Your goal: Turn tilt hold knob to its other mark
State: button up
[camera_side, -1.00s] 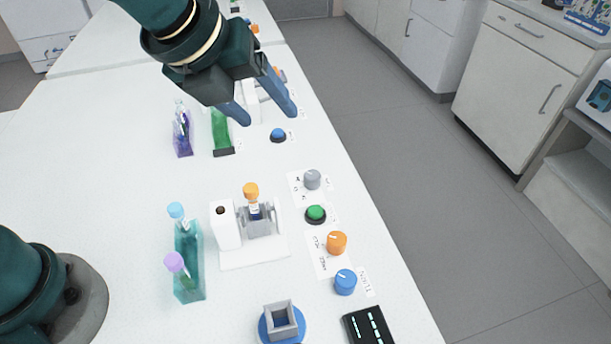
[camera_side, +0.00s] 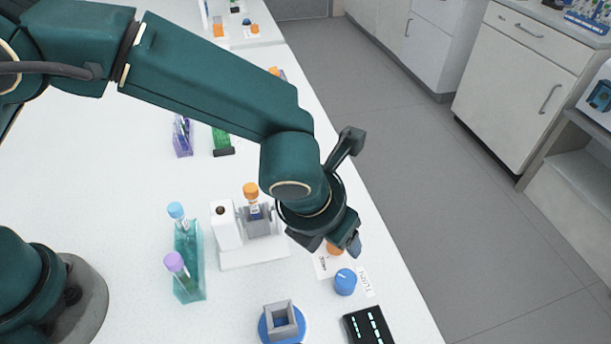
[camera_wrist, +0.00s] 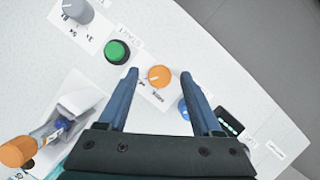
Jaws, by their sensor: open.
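The orange knob (camera_wrist: 159,76) has a white line on top and stands on a white label card with printed marks, of which one reads like FREE in the side view. In the wrist view it sits between the tips of my open gripper (camera_wrist: 159,74), with a gap on each side. In the side view my gripper (camera_side: 346,246) is over the orange knob (camera_side: 335,249) and hides much of it and its card. I cannot tell how far the fingertips are above the card.
A green button (camera_wrist: 117,52) and a grey knob (camera_wrist: 78,10) stand on one side, a blue knob (camera_side: 345,281) on the other. A white tilting stand (camera_side: 226,228) holds an orange-capped tube (camera_side: 251,191). A black panel (camera_side: 368,326) is at the front edge.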

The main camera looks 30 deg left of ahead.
jog(key=shift+w+f, duration=0.1)
jog(key=shift+f, duration=0.05)
grip_shut()
jog(key=shift+n, duration=0.4)
jog(key=n+y, duration=0.1)
jog(key=n, duration=0.1)
jog(key=n+y, duration=0.1)
jog(key=n, duration=0.1)
jog(key=shift+d+n, duration=0.2)
jog(key=shift+n, duration=0.1)
jog(key=n+y, duration=0.1)
jog(key=n, duration=0.1)
jog(key=n+g, duration=0.1)
jog(key=n, duration=0.2)
jog(key=shift+d+y, duration=0.1)
jog(key=shift+y, duration=0.3)
jog(key=shift+n+g, duration=0.3)
